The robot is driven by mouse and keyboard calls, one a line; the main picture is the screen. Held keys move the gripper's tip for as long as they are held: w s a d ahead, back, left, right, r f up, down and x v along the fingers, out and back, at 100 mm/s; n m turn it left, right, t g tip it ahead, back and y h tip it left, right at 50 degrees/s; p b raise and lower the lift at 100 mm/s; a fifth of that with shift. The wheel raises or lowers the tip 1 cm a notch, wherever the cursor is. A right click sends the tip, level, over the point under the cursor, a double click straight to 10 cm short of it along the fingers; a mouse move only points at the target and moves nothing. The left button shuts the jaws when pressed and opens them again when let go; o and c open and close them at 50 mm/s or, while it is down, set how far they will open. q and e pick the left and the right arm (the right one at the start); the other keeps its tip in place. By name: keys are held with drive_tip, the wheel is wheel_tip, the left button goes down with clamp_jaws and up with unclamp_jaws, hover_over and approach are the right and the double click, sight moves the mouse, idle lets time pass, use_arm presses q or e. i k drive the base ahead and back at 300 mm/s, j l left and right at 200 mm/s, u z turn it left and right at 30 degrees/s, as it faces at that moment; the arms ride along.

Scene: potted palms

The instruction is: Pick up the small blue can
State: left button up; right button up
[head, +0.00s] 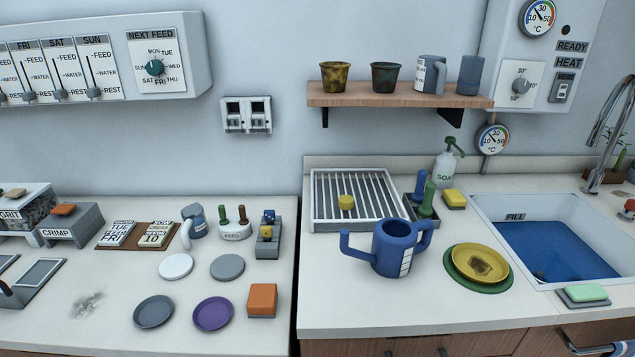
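A blue watering can (388,255) with a spout to the left, a handle to the right and a white scale strip stands upright on the right counter. A smaller grey-blue can (198,224) with a pale curved part on its left stands at the back of the left counter. Another grey-blue vessel with a pale scale (427,75) and a plain blue cup (469,76) stand on the wall shelf. I cannot tell for certain which one is the small blue can. Neither of my grippers shows in the head view.
A white drying rack (322,218) is behind the watering can. A yellow dish on a green plate (477,268) lies to its right, before the sink (555,245). Several small plates, a feed holder (234,232) and an orange block (262,297) occupy the left counter. A gap separates the counters.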

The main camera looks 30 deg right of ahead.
sight(394, 244)
drive_tip(key=z, duration=1.3)
